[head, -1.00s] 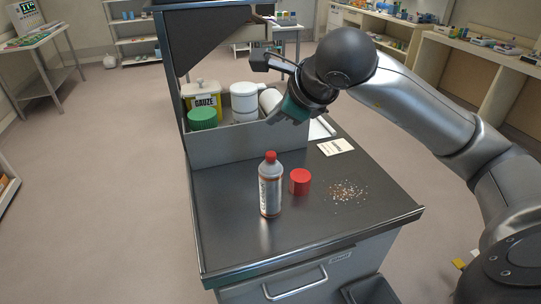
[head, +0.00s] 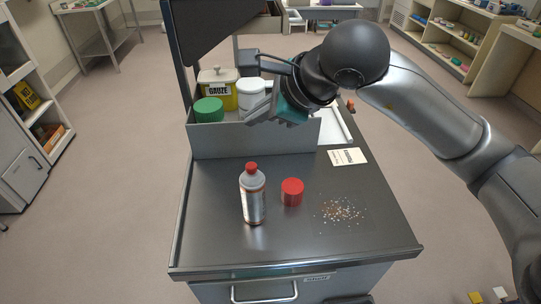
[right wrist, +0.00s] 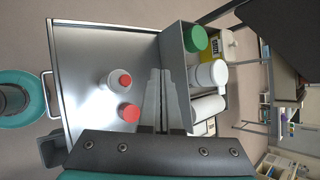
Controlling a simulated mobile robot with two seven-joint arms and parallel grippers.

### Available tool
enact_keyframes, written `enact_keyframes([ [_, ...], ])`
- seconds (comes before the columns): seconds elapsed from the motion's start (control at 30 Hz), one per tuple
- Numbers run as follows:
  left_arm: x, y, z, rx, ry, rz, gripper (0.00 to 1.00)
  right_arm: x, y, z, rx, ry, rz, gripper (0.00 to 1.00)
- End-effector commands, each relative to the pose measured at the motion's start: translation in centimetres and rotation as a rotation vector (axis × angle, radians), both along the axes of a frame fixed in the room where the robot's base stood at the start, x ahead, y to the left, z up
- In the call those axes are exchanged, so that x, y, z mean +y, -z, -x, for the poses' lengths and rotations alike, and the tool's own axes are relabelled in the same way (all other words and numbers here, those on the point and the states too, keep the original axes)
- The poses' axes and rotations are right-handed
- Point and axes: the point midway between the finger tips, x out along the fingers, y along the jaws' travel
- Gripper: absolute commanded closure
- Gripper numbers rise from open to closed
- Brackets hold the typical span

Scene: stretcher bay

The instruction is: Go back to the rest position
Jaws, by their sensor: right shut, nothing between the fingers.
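My right gripper (head: 262,112) is shut and empty. In the head view it hangs over the front edge of the grey bin on the cart, above the cart top (head: 215,215). In the right wrist view its fingers (right wrist: 162,85) are together and point across the cart. My left gripper is not in view.
Spilled grains (head: 340,212) and a white card (head: 347,157) lie to the right. The bin (head: 225,145) holds a green-lidded jar (head: 209,109), a gauze box (head: 219,85) and a white jar (head: 251,91).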

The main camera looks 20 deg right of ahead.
Motion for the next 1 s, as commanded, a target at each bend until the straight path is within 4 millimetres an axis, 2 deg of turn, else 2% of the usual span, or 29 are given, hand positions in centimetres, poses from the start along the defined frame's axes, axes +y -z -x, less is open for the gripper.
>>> enact_keyframes([
  [0.1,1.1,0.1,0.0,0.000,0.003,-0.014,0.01,0.3,0.3,0.1,0.001,-0.009,0.000,1.00],
  [0.33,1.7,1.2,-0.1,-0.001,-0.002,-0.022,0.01,0.2,2.3,0.1,0.002,-0.007,0.001,1.00],
  [0.63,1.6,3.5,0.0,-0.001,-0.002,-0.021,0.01,0.2,6.7,0.1,0.003,-0.007,0.002,1.00],
  [0.8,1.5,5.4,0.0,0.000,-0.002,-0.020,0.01,0.2,8.2,0.0,0.000,-0.007,0.001,1.00],
  [1.0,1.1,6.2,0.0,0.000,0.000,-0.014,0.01,0.2,8.8,0.0,-0.001,-0.006,0.001,1.00],
])
